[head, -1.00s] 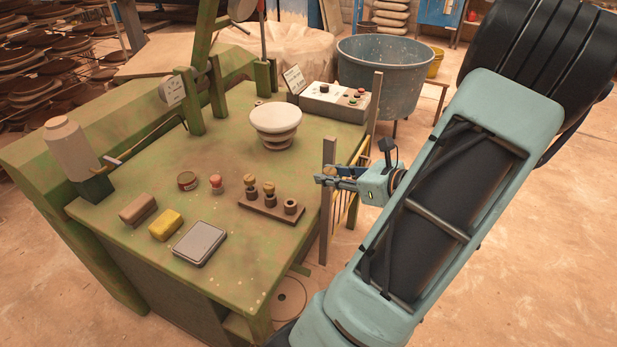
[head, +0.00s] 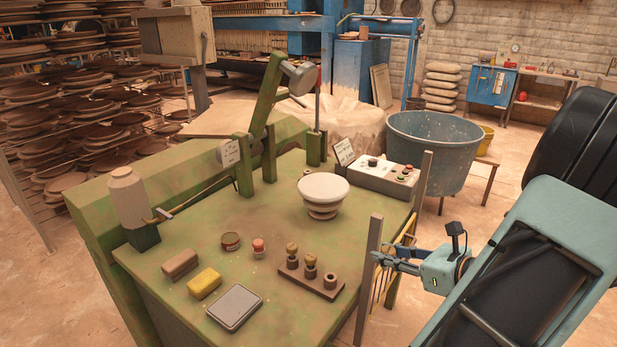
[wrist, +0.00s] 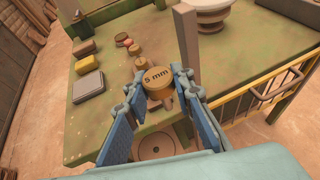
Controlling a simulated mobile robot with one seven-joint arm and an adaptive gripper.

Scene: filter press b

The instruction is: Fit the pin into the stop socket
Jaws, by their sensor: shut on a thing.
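My gripper (head: 378,258) is shut on a pin and holds it beside the table's right edge, next to an upright post. In the wrist view my gripper (wrist: 164,80) has the pin (wrist: 157,76) between its fingertips, with its round brass head marked "5 mm" facing the camera. The pin's lower end is mostly hidden. A brown rack (head: 311,281) on the table holds two brass-headed pins (head: 291,252) and an empty collar (head: 329,280). I cannot clearly tell which part of the green press (head: 265,110) is the stop socket.
Two upright posts (head: 372,275) stand along the table's right side near a yellow rail (wrist: 245,95). A white-topped stand (head: 322,188), control box (head: 383,176), grey pad (head: 234,307), yellow sponge (head: 204,283) and brown block (head: 180,264) occupy the green table. Its middle is fairly clear.

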